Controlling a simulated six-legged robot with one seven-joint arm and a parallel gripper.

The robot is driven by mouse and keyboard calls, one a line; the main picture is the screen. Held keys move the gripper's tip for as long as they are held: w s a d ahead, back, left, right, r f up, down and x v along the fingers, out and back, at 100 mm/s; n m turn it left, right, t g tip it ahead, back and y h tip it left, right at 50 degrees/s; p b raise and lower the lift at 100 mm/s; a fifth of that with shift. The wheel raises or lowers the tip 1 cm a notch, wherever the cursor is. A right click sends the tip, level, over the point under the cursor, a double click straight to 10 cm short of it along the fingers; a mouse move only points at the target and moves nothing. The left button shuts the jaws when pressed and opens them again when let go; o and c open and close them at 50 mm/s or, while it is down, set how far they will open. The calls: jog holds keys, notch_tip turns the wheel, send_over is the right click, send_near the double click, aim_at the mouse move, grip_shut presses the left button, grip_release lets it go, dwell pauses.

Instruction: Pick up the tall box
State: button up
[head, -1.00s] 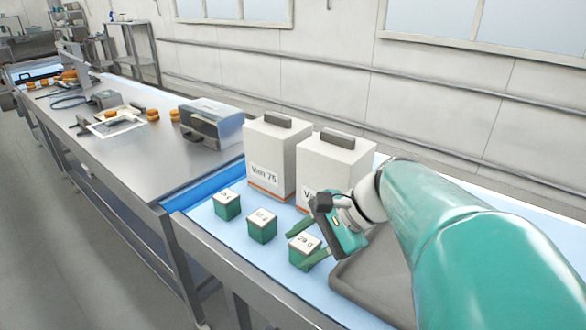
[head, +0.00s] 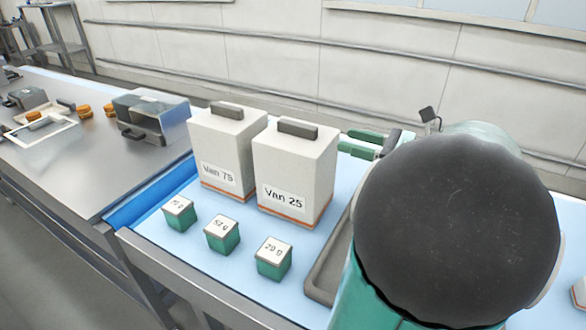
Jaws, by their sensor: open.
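Two tall white boxes with dark grey top handles and orange bands near the base stand side by side on the light-blue surface. The left one reads "Van 75" (head: 221,150) and the right one "Van 25" (head: 293,170); I cannot tell which is meant by the tall box. My gripper (head: 343,142) is open, its two green fingers pointing left, just right of the upper part of the "Van 25" box. The fingers look empty. Whether the tips touch the box is unclear. My arm hides much of the right side.
Three small green boxes with white labelled tops (head: 180,213), (head: 222,234), (head: 273,258) stand in front. A grey tray (head: 322,277) lies right, partly hidden by my arm. A grey machine (head: 150,117) stands left on the metal table (head: 75,165).

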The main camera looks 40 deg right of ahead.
aim_at(317, 134)
jog(key=x, duration=0.4)
jog(key=shift+w+a, duration=0.2)
jog(key=shift+a, duration=0.05)
jog(key=shift+w+a+r, duration=0.15)
jog(key=shift+w+a, duration=0.1)
jog(key=shift+a, duration=0.1)
jog(key=x, duration=0.5)
jog(key=shift+w+a+f, duration=0.1)
jog(key=shift+f, duration=0.15)
grip_shut()
